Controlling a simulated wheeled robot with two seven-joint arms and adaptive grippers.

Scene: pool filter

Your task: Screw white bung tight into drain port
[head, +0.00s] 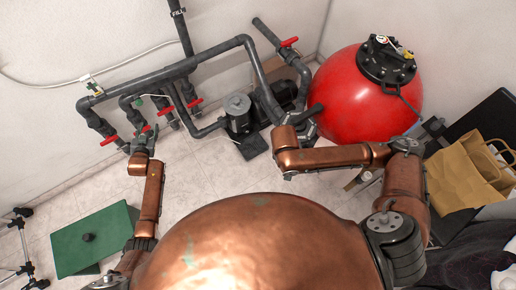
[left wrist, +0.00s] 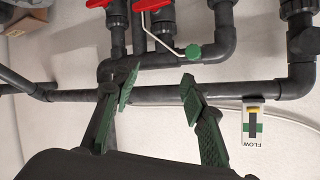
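My left gripper (head: 145,141) is at the left pipe manifold, close to the red-handled valves. In the left wrist view its two green-padded fingers (left wrist: 160,88) are apart with nothing between them; a dark pipe runs behind the gap. My right gripper (head: 305,130) is between the pump and the red filter tank (head: 366,95), low by the tank's left side. It is small and partly hidden by my arm, so its fingers and anything in them are unclear. I cannot make out the white bung or the drain port in either view.
Dark grey pipes (head: 182,69) with red valve handles (head: 195,106) run along the wall. A pump (head: 238,108) stands centre. A green knob on white wire (left wrist: 193,51) is beyond my left fingers.

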